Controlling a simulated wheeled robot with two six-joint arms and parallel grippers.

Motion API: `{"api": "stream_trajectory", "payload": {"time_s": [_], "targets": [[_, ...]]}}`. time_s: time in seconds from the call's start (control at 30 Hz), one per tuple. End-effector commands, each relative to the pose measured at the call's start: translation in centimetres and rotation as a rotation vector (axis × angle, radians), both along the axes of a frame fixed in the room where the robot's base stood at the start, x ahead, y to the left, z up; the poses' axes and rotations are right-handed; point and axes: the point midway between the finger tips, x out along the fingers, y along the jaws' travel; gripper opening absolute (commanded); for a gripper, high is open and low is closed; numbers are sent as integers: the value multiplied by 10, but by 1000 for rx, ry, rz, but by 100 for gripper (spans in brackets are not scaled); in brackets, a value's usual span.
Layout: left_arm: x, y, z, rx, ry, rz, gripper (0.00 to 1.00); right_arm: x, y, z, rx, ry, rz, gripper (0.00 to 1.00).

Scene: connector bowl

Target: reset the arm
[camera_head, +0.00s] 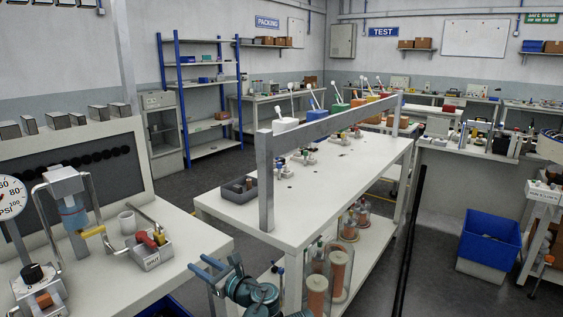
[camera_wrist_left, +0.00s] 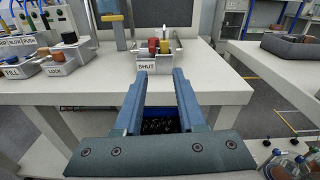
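My left gripper (camera_head: 207,272) hangs in the free space between the left bench and the middle table in the head view. In the left wrist view its two blue fingers (camera_wrist_left: 159,77) are spread apart with nothing between them. They point toward the front edge of the left bench (camera_wrist_left: 100,90) and a small grey bin marked SHUT (camera_wrist_left: 147,66), which lies beyond the fingertips. The same bin (camera_head: 152,259) stands on the left bench in the head view. My right gripper is in neither view.
The middle table (camera_head: 325,178) has a grey tray (camera_head: 239,194) at its near corner and a metal frame (camera_head: 266,180) above its edge. Glass jars (camera_head: 316,285) stand on its lower shelf. A blue bin (camera_wrist_left: 160,127) with dark contents is below the left bench. A blue crate (camera_head: 488,240) stands right.

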Motion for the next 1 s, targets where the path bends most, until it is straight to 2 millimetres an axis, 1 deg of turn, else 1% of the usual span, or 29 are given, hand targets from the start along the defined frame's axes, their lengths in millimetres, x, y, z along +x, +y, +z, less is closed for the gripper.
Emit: {"api": "stream_trajectory", "payload": {"time_s": [0.23, 0.37, 0.57, 0.67, 0.7, 0.77, 0.8, 0.9, 1.0], "targets": [[-10, 16, -25, -187, -64, 59, 39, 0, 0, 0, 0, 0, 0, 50], [-19, 26, -46, -335, -117, 117, 39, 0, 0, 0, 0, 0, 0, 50], [-41, 38, -89, -643, -237, 271, 39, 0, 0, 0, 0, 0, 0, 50], [-58, 41, -118, -843, -323, 404, 39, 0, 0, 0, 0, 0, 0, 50], [-65, 40, -130, -937, -365, 474, 39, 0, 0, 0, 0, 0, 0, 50], [-79, 36, -150, -1081, -435, 600, 39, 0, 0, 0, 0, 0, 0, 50], [-87, 32, -161, -1169, -479, 685, 39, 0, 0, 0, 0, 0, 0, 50], [-103, 18, -181, -1337, -567, 880, 39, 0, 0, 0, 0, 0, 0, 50], [-115, 5, -193, -1454, -632, 1046, 39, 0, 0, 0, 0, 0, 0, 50]]}}
